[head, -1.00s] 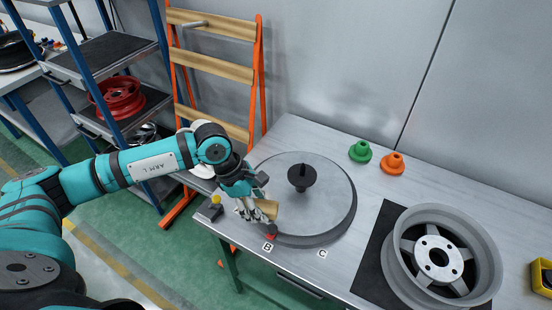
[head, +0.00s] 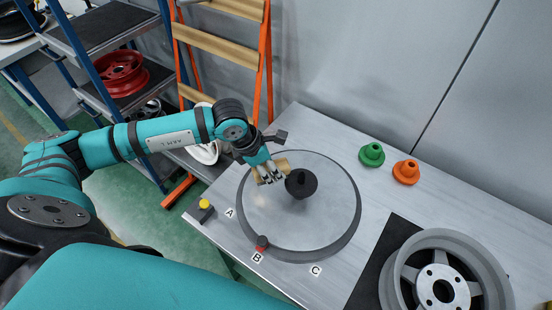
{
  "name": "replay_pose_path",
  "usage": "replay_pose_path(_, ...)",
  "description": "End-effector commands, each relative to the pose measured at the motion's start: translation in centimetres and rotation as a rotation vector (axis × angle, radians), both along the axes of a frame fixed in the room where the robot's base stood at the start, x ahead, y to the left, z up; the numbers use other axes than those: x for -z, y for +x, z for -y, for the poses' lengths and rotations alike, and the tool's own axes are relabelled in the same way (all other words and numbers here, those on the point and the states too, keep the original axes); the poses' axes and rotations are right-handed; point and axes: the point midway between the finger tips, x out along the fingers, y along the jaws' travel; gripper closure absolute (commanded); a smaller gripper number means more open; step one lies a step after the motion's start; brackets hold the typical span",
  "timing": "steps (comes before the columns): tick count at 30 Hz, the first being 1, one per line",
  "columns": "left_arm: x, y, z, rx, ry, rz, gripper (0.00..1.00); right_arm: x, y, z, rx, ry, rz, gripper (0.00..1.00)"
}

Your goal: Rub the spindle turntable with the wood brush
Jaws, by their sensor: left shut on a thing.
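The spindle turntable (head: 325,220) is a round grey disc on the bench, with a dark spindle (head: 301,184) standing at its middle. My left gripper (head: 270,179) is over the left part of the disc, close beside the spindle. It is shut on the wood brush (head: 259,170), a light wooden block partly hidden by the fingers. The brush is at or just above the disc; I cannot tell whether it touches the surface. My right gripper is not in view.
A grey wheel (head: 470,250) lies on a dark mat at the right.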

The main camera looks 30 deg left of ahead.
Motion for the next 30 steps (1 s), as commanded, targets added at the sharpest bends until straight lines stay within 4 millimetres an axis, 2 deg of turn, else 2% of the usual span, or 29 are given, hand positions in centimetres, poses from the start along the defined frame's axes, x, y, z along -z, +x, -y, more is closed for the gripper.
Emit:
replay_pose_path(3, 0.5, 0.0, 0.0, 0.0, -0.001, -0.001, 0.86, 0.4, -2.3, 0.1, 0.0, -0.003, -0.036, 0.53)
replay_pose_path(7, 1.4, 0.0, 0.0, 0.001, -0.001, -0.002, 0.86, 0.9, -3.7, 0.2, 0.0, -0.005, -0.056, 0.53)
replay_pose_path(10, 2.4, -0.1, 0.0, 0.0, 0.0, -0.004, 0.9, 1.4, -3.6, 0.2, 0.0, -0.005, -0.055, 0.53)
replay_pose_path(12, 3.2, -0.2, 0.0, 0.0, 0.0, -0.006, 1.0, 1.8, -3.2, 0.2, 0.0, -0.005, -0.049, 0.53)
replay_pose_path(21, 6.3, -0.4, 0.0, 0.0, 0.003, -0.012, 1.0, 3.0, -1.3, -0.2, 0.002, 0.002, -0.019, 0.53)
replay_pose_path(30, 6.4, -0.3, -0.1, 0.0, 0.004, -0.01, 1.0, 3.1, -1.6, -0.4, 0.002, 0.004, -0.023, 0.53)
